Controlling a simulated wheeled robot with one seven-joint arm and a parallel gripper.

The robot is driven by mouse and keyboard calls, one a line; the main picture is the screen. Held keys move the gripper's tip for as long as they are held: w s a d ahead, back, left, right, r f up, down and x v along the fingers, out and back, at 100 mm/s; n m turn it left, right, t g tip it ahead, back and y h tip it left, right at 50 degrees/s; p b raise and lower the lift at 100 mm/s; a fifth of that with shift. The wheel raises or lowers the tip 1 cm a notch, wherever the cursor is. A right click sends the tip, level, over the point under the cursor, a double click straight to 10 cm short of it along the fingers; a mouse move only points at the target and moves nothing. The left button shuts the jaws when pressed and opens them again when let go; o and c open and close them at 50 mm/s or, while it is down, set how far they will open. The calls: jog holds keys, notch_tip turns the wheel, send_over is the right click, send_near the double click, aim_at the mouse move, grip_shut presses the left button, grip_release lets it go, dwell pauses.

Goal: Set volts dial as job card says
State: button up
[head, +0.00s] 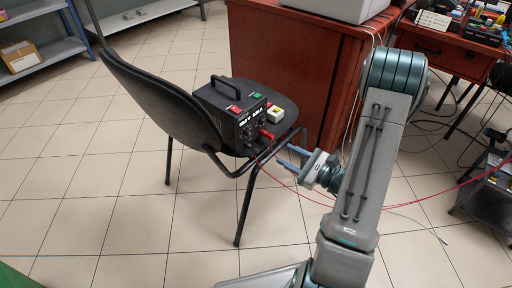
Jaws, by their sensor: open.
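A black box-shaped power unit (220,97) with a carrying handle sits on the seat of a black chair. Its front panel (253,120) faces right and shows white lettering, small knobs and a red plug (265,134). I cannot tell which knob is the volts dial or where it points. My gripper (285,156) is open and empty, with its bluish fingers pointing left toward the panel, apart from it and slightly lower right. A white card (433,20) with dark writing stands on the desk at the upper right; its text is too small to read.
The black chair (150,95) has its backrest on the left. A small white-and-yellow box (276,113) sits beside the unit. A red-brown cabinet (270,60) stands behind. Red cables (420,200) run across to the right. Tiled floor is clear at left.

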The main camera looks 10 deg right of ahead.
jog(key=b, duration=0.3)
send_near(250, 134)
jog(key=shift+h, duration=0.3)
jog(key=x, duration=0.7)
jog(key=shift+w+a, duration=0.25)
jog(key=shift+a, duration=0.1)
grip_shut()
